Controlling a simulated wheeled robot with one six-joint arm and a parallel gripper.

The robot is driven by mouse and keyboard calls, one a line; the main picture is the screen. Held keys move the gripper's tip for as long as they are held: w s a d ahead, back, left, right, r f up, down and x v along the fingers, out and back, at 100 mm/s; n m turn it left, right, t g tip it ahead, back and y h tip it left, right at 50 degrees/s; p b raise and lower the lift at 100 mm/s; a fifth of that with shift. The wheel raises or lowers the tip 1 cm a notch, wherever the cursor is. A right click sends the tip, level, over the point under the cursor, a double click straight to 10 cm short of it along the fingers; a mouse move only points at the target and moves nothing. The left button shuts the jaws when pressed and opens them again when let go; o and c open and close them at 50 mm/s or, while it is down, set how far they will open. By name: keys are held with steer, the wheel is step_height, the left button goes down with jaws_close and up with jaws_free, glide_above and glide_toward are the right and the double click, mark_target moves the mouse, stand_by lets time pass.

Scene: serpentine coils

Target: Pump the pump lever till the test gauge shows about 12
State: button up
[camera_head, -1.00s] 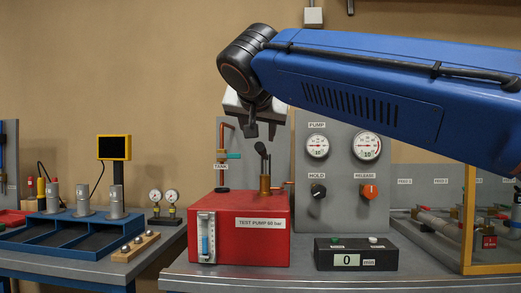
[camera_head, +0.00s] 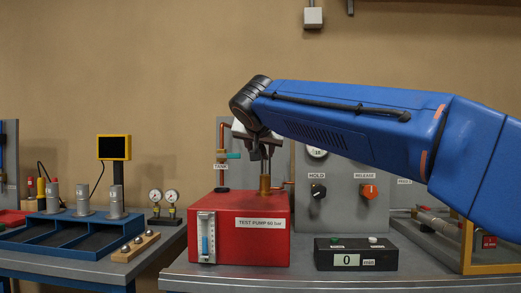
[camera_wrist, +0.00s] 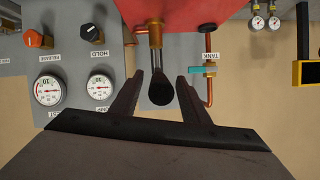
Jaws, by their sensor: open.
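The pump lever (camera_wrist: 160,92) is a dark knob on twin metal rods. It rises from a brass post (camera_head: 265,184) on the red test pump (camera_head: 240,225). My gripper (camera_head: 262,152) is at the lever top. In the wrist view, which is upside down, its open fingers (camera_wrist: 158,77) stand either side of the knob, with gaps. Two white gauges show there: one beside the HOLD knob column (camera_wrist: 100,87) and one beside the RELEASE column (camera_wrist: 48,90). Their needles are too small to read surely. In the head view my arm hides most of the gauges.
A black HOLD knob (camera_head: 318,191) and an orange RELEASE knob (camera_head: 369,191) are on the grey panel. A counter box (camera_head: 355,255) reads 0. A copper TANK pipe with a teal valve handle (camera_wrist: 200,70) stands close beside the lever. A yellow-framed guard (camera_head: 467,245) is at right.

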steer(key=shift+c, duration=0.4)
jaws_close()
steer(key=shift+s+f+t, duration=0.15)
steer(key=shift+f+t, duration=0.25)
steer(key=shift+f, duration=0.75)
steer(key=shift+f+t, duration=0.5)
steer(key=shift+f, duration=0.85)
steer(key=shift+o, duration=0.4)
jaws_free()
